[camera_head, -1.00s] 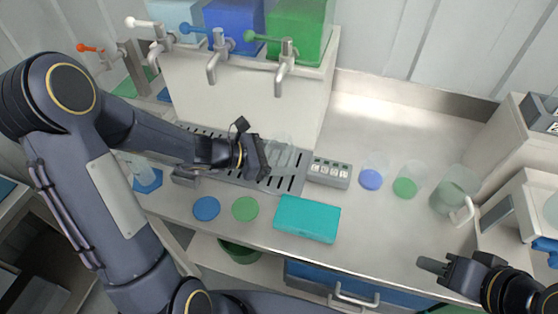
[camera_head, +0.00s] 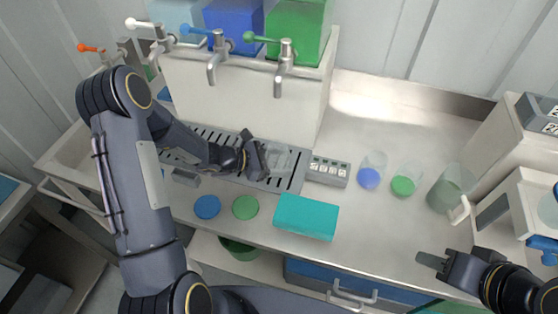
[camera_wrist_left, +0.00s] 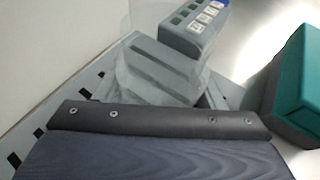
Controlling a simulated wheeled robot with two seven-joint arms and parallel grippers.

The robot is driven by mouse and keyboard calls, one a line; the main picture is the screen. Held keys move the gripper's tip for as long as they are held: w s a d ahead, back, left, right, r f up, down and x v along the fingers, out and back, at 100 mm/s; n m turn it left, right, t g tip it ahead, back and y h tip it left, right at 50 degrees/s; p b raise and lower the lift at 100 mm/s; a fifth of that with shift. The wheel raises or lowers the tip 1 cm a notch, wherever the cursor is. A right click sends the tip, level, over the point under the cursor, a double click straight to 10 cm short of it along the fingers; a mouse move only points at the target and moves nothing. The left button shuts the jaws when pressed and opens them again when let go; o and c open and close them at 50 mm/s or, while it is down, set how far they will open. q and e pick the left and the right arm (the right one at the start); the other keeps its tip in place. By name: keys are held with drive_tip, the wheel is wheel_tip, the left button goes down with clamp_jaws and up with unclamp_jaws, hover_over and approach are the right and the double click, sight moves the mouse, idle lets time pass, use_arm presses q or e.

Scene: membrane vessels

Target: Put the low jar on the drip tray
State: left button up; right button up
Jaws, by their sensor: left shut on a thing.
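The low jar (camera_head: 277,157) is a clear, squat vessel over the right part of the grey slotted drip tray (camera_head: 293,184). My left gripper (camera_head: 262,160) is shut on it from the left. In the left wrist view the clear jar (camera_wrist_left: 160,72) is just beyond the gripper's dark edge, and the tray's slots show through it. I cannot tell whether its base touches the tray. My right gripper (camera_head: 432,260) is over the front right of the counter, away from the jar; its finger gap does not show clearly.
A grey labelled block (camera_head: 328,171) stands just right of the tray, with a teal box (camera_head: 306,217) in front. Blue (camera_head: 207,207) and green (camera_head: 245,207) discs lie at the front edge. Taps (camera_head: 283,65) overhang behind. Clear vessels (camera_head: 404,180) stand to the right.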

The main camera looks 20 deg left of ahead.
use_arm(q)
drive_tip(key=shift+f+b, duration=0.25)
drive_tip(key=shift+b, duration=0.05)
drive_tip(key=o, duration=1.1)
drive_tip(key=shift+r, duration=0.1)
drive_tip(key=shift+o, duration=0.2)
